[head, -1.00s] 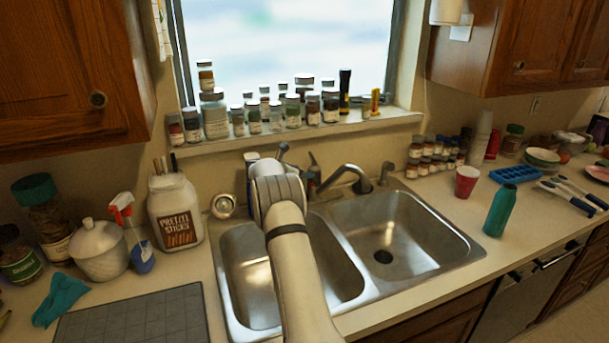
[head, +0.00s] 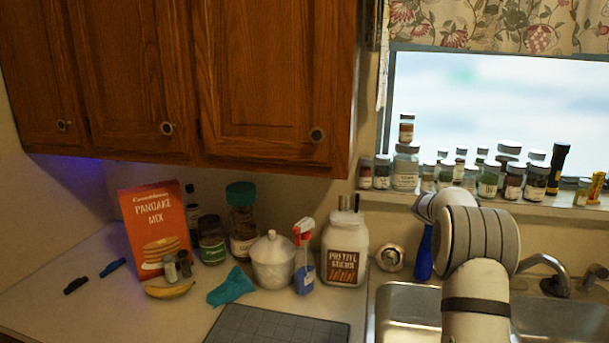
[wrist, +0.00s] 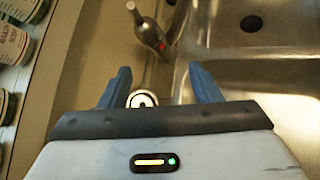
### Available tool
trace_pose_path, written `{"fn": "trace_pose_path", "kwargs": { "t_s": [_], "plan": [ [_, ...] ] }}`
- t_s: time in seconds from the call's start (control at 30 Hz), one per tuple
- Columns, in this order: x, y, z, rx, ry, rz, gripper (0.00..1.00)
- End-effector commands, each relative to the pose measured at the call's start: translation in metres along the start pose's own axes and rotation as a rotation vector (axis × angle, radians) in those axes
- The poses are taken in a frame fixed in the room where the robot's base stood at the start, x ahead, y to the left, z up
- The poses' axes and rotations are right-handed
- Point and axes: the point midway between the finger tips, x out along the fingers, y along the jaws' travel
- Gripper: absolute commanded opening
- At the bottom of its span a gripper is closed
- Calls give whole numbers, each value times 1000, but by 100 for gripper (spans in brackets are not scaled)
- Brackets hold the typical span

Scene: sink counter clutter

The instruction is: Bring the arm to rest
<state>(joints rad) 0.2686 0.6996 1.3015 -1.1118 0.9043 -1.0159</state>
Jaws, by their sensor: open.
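My arm rises at the lower right of the head view, over the left sink basin (head: 395,312). A round white-faced dial (wrist: 142,99) shows beyond and between the fingers. A grey metal tap fitting with a red mark (wrist: 150,30) stands ahead of them.
A pretzel jar (head: 344,252), spray bottle (head: 304,262) and white lidded pot (head: 273,262) stand left of the sink. Jars line the windowsill (head: 540,207). A blue object (head: 424,256) shows beside my wrist.

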Motion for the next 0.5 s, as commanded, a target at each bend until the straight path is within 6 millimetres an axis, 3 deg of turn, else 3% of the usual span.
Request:
{"fn": "trace_pose_path", "kwargs": {
  "t_s": [0.03,0.1,0.27,0.5],
  "plan": [
    [-26,-9,4,70,37,-6,57],
    [-57,-24,5,171,89,-24,57],
    [-125,-66,4,398,207,-82,57],
    [-216,-149,-6,724,374,-212,57]
  ]
}}
